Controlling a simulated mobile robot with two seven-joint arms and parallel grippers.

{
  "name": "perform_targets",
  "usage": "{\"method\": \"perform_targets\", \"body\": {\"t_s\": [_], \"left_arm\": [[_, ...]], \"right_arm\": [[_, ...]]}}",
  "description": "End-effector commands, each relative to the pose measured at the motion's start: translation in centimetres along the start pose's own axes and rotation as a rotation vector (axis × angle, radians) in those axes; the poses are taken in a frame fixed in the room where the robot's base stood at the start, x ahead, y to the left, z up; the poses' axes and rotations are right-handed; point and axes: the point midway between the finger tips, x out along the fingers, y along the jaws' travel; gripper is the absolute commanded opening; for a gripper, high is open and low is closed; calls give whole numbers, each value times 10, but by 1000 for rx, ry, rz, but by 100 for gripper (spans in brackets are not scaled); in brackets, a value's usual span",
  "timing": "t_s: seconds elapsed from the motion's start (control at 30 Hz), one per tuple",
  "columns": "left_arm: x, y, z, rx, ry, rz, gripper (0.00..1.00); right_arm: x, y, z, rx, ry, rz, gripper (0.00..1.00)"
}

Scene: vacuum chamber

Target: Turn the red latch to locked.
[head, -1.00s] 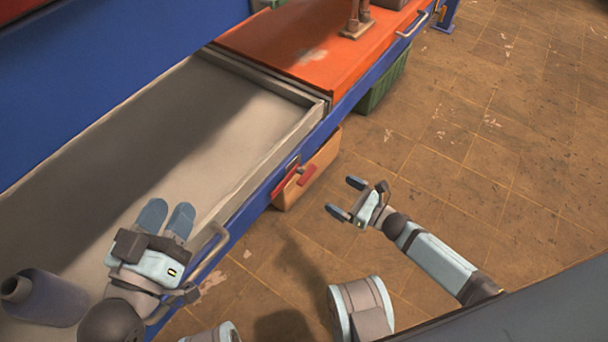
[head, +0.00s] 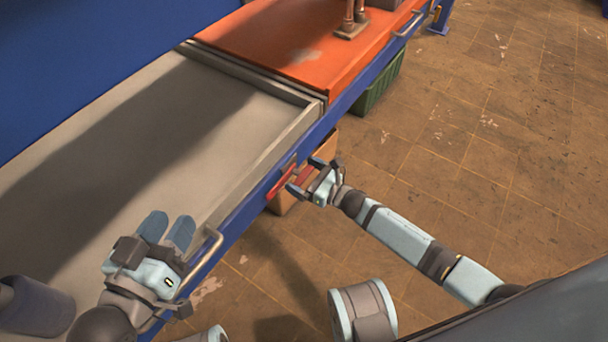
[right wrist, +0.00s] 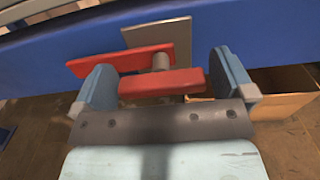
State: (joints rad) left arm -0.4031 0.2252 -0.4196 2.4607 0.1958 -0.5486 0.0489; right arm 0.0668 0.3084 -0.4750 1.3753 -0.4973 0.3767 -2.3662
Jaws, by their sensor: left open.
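The red latch (head: 281,182) is on the blue front edge of the bench, partly hidden behind my right gripper (head: 308,177). In the right wrist view the latch shows a red handle bar (right wrist: 160,83) on a grey pivot, with a flat red piece (right wrist: 122,61) and a grey plate (right wrist: 158,33) behind it. My right gripper is open, one finger at each end of the handle bar; I cannot tell whether they touch it. My left gripper (head: 167,228) is open and empty over the grey tray area at the lower left.
The grey recessed bench top (head: 130,140) has a raised rim; an orange top (head: 290,40) adjoins it. A metal rail handle (head: 206,258) is beside my left gripper. A grey-blue bottle (head: 35,305) lies lower left. A green crate (head: 378,88) stands below. Floor at right is clear.

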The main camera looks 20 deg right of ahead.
Motion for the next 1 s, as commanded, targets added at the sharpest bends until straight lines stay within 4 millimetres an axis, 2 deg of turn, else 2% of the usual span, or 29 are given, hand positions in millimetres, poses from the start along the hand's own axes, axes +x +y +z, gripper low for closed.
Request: {"method": "perform_targets", "body": {"t_s": [0.03,0.2,0.23,0.27,0.63,1.0], "left_arm": [[0,0,0,0,0,0,43],[0,0,0,0,0,0,43],[0,0,0,0,0,0,43],[0,0,0,0,0,0,43],[-1,1,-2,-8,-4,2,43],[-3,4,-12,-15,31,-7,43]], "right_arm": [[0,0,0,0,0,0,91],[0,0,0,0,0,0,52],[0,0,0,0,0,0,45],[0,0,0,0,0,0,42],[0,0,0,74,0,1,42],[0,-1,0,367,1,0,42]]}}
